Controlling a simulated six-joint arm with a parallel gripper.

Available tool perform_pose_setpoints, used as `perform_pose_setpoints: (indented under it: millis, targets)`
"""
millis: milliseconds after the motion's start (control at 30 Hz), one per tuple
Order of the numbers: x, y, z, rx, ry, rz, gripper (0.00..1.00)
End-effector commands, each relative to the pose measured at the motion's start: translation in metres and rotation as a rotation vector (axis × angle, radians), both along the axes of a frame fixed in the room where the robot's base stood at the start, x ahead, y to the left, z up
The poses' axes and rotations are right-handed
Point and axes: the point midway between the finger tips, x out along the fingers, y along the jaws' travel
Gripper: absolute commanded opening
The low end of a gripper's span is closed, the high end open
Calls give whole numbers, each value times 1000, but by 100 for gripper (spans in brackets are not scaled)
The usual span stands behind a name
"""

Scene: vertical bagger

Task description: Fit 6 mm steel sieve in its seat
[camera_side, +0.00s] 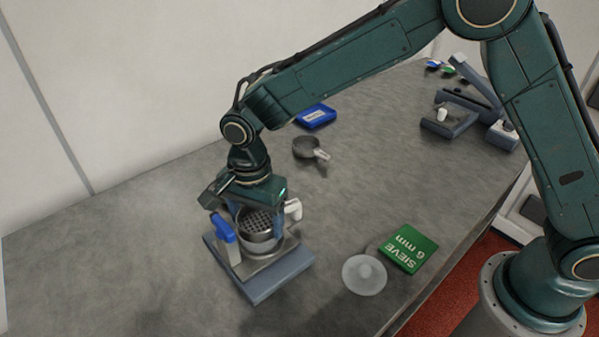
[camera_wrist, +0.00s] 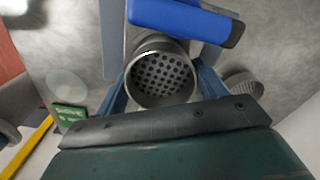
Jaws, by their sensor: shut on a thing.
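The steel sieve (camera_side: 259,221) is a round metal cup with a perforated grid. It also shows in the wrist view (camera_wrist: 160,79), between my two fingers. My gripper (camera_side: 261,230) is shut on it and points down over the seat. The seat is a grey-blue base (camera_side: 276,284) with a metal plate, a blue lever (camera_side: 223,228) and a white lever (camera_side: 293,209). The blue lever shows large in the wrist view (camera_wrist: 185,20). The sieve is over the seat's middle; I cannot tell whether it touches bottom, as the fingers and levers hide part of the join.
A green card reading "SIEVE 6 mm" (camera_side: 409,249) and a pale translucent disc (camera_side: 364,275) lie right of the seat. A grey device (camera_side: 450,119) stands far right. Bare table lies to the left.

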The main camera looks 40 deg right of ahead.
Motion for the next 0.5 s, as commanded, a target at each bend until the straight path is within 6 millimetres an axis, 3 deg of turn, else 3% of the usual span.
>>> perform_pose_setpoints:
  millis: [300,333,433,500]
  targets:
    - [0,0,-2,0,0,0,44]
    - [0,0,-2,0,0,0,73]
    - [0,0,-2,0,0,0,92]
    - [0,0,-2,0,0,0,96]
